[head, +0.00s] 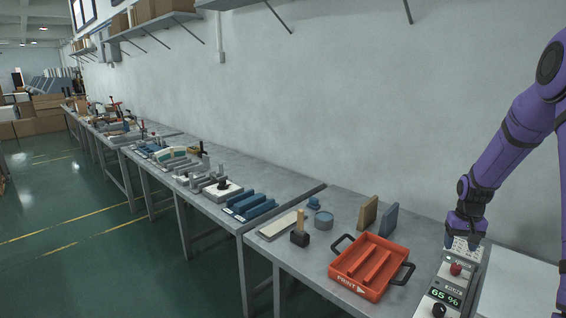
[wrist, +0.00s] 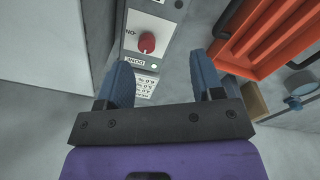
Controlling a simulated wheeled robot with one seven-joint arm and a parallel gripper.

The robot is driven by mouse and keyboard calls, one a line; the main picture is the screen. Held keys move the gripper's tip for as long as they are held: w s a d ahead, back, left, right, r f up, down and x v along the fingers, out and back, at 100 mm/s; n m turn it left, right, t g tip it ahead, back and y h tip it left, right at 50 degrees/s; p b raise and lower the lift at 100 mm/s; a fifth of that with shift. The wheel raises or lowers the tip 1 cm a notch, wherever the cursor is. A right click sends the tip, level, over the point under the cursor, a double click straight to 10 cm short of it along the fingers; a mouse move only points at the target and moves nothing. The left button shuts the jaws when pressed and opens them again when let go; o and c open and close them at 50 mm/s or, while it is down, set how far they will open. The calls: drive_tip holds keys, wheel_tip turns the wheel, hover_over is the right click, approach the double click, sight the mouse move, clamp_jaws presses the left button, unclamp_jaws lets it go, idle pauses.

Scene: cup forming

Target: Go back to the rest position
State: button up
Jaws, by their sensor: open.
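My gripper (wrist: 162,82) is open and empty in the wrist view, its two blue fingers spread apart. In the head view my gripper (head: 463,240) hangs at the end of my purple arm, over the far end of a grey control box (head: 453,282). The box carries a red knob (head: 456,269), a green display reading 65 % and a black knob (head: 439,310). Nothing is held.
An orange tray (head: 341,278) with black handles stands left of the box. Behind it are a tan block (head: 368,213) and a blue-grey block (head: 388,220) upright, near the wall. A black-headed mallet (head: 300,238) and a round tin (head: 323,221) stand further left. Open air lies above the bench.

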drive_tip(key=s+a+r+n+t, duration=0.1)
drive_tip(key=s+a+r, duration=0.4)
drive_tip(key=a+r, duration=0.5)
drive_tip(key=s+a+r+n+t, duration=0.1)
drive_tip(key=s+a+r, duration=0.4)
drive_tip(key=r, duration=0.8)
drive_tip(key=s+a+r+n+t, duration=0.1)
drive_tip(key=s+a+r, duration=0.2)
drive_tip(key=s+a, duration=0.3)
drive_tip(key=s+a+r+n+t, duration=0.1)
drive_tip(key=s+a+r, duration=0.3)
drive_tip(key=s, duration=1.1)
drive_tip(key=a+t, duration=0.1)
drive_tip(key=a, duration=0.1)
drive_tip(key=shift+a, duration=0.35)
drive_tip(key=shift+w+r, duration=0.1)
